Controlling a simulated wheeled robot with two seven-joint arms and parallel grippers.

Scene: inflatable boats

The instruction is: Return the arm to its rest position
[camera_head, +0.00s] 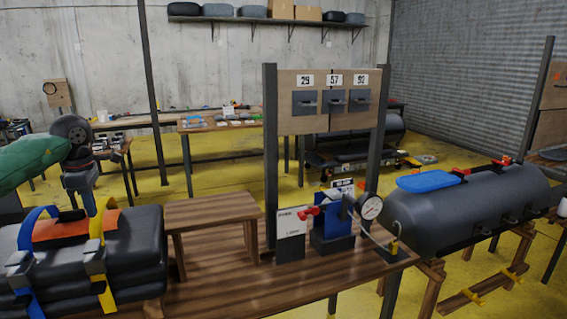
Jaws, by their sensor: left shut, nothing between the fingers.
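My left arm (32,160) comes in from the left edge, with a green sleeve-like link and a dark round wrist joint. My left gripper (82,205) points down above the orange patch (75,226) on a stack of folded dark boat tubes (135,245). Its fingers look closed and I see nothing held. I cannot tell whether the fingertips touch anything. A blue strap (27,236) and a yellow strap (97,238) go around the stack on either side of the gripper. My right gripper is out of view.
A wooden table (225,285) carries a small wooden stand (210,214), a blue pump device (333,232) with a gauge (370,206), and a post-mounted board (330,115). A dark boat tube (460,215) with a blue pad (428,182) lies right.

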